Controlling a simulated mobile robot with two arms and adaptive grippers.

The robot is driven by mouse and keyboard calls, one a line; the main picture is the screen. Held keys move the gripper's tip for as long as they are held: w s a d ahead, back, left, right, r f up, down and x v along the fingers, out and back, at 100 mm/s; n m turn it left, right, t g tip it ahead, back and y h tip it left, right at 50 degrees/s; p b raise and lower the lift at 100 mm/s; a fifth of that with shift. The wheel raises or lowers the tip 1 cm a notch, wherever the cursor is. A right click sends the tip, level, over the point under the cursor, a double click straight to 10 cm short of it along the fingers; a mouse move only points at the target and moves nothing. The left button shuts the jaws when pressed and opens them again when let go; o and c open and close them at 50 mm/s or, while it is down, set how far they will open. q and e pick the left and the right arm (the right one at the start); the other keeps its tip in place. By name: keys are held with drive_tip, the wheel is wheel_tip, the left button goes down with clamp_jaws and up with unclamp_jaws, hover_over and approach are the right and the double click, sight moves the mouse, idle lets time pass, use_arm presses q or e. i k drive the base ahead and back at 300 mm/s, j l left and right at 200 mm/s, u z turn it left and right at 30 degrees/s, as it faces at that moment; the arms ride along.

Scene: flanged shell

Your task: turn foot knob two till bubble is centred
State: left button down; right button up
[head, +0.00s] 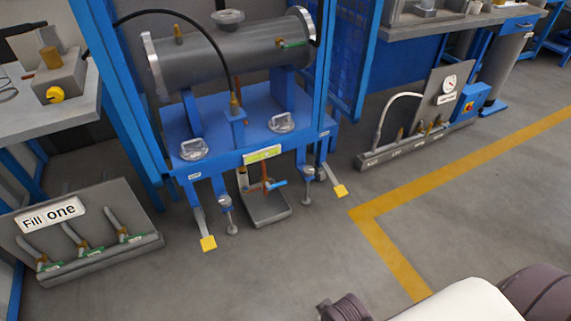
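A blue stand (240,135) carries a grey flanged shell (230,55) lying on its side. A small yellow-green strip (262,153), possibly the level, sits on the stand's front edge; its bubble is too small to make out. Under the front edge are two silver screw feet, the left foot (226,202) and the right foot (309,173). I cannot tell which knob is number two. Round silver fittings, a left one (194,149) and a right one (281,122), sit on the stand's top. Neither of my grippers is in view; a white and dark link of mine shows at the bottom right.
Yellow-ended pedals, left (208,243) and right (340,191), stick out near the floor. A grey tray (268,207) lies between the feet. A panel marked "Fill one" (85,230) stands left; a gauge panel (440,95) stands right. Floor in front is clear.

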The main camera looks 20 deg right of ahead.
sight(308, 170)
drive_tip(key=i+l+u, duration=0.1)
drive_tip(key=l+u, duration=0.5)
drive_tip(key=u, duration=0.25)
drive_tip(key=i+l, duration=0.05)
